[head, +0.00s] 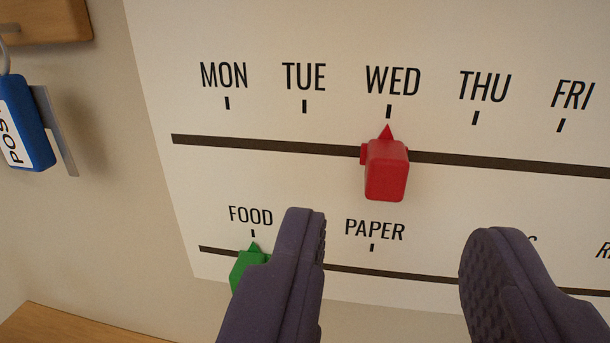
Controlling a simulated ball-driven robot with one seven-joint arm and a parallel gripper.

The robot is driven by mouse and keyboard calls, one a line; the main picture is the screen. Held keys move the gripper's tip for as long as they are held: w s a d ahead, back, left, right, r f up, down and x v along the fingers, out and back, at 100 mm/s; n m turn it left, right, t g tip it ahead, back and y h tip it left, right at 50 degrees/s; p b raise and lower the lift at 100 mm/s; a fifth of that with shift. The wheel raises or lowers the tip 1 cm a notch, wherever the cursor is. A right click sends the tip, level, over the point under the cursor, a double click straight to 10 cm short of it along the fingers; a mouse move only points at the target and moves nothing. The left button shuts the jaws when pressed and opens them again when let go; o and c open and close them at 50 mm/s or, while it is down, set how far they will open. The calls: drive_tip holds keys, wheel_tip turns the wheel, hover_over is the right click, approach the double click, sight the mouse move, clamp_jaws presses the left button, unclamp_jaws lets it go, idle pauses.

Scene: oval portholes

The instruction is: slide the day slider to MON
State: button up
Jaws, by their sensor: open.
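The red day slider (386,172) sits on the upper dark track (275,145), its pointer at the WED mark. The MON label (224,76) and its tick are near the left end of that track, with TUE (304,78) between MON and WED. My gripper (395,235) is open and empty, its two dark fingers apart. In the picture its fingertips lie below the red slider, one to its left and one to its right. I see no contact with the slider.
A green slider (247,270) sits at FOOD on the lower track (425,277), partly hidden by my left finger. A blue tag (25,122) hangs beside a metal piece at the left, under a wooden block (45,20). A wooden surface (70,325) is at lower left.

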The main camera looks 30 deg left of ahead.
sight(388, 174)
drive_tip(key=x, duration=0.6)
drive_tip(key=shift+w+a, duration=0.1)
drive_tip(key=shift+w, duration=0.2)
clamp_jaws()
